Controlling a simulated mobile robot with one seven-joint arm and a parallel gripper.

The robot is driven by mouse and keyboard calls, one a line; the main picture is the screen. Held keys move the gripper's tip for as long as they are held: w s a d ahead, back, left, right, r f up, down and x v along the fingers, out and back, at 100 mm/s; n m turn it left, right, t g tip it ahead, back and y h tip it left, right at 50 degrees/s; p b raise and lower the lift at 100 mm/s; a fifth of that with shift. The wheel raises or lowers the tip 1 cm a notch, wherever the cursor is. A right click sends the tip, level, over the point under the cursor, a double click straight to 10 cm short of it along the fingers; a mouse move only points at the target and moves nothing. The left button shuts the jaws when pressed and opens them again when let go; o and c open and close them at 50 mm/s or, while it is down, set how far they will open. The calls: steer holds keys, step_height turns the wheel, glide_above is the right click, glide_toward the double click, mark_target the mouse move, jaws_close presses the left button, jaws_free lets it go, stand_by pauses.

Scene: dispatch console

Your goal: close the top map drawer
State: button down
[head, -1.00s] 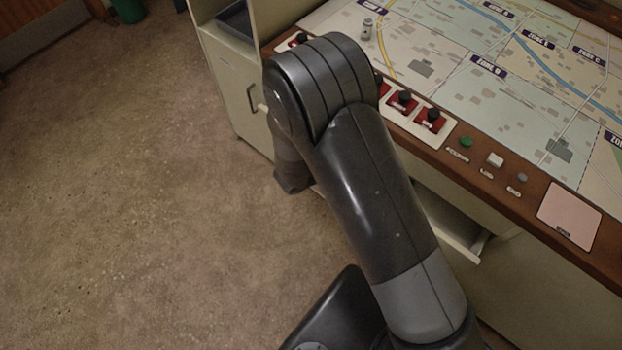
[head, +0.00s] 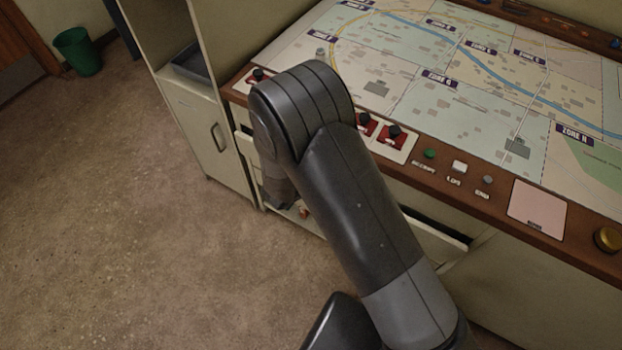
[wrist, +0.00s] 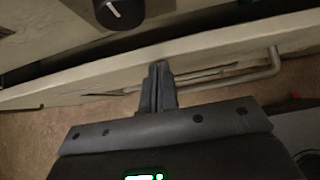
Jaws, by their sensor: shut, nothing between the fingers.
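The top map drawer is a pale drawer under the console's wooden edge. In the head view its right end (head: 440,241) stands out a little, with a narrow dark gap behind it. In the wrist view its pale front (wrist: 215,45) crosses the picture at a slant, with a bar handle (wrist: 262,70) on the right. In the head view my arm hides the middle of the drawer and my fingers.
The console's map top (head: 400,105) and wooden edge (head: 480,195) lie above the drawer. Black knobs on red plates (head: 394,137) sit along the edge. A cabinet (head: 205,135) stands to the left. The floor (head: 130,230) in front is clear; a green bin (head: 78,52) is far off.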

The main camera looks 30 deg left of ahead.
steer(key=s+f+v, duration=0.2)
steer(key=v, duration=1)
steer(key=c, duration=2.1)
jaws_free()
steer(key=shift+s+r, duration=0.15)
steer(key=shift+o, duration=0.7)
steer(key=shift+s, duration=0.1)
steer(key=o, duration=0.5)
steer(key=f+n+h, duration=0.1)
steer(key=f+n, duration=0.1)
steer(key=f+n+t, duration=0.1)
steer(key=n, duration=0.1)
steer(key=f+n+t+h, duration=0.1)
steer(key=f+n, duration=0.1)
steer(key=shift+w+d+f+h, duration=0.25)
steer(key=shift+d+f+h, duration=0.05)
steer(key=shift+d+f, duration=0.05)
steer(key=shift+c, duration=0.2)
steer(key=shift+d+f+n+t+h, duration=1.7)
steer(key=shift+f+n, duration=1.25)
steer(key=shift+n, duration=1.25)
steer(key=x, duration=0.9)
steer(key=shift+w, duration=0.15)
steer(key=shift+c, duration=0.3)
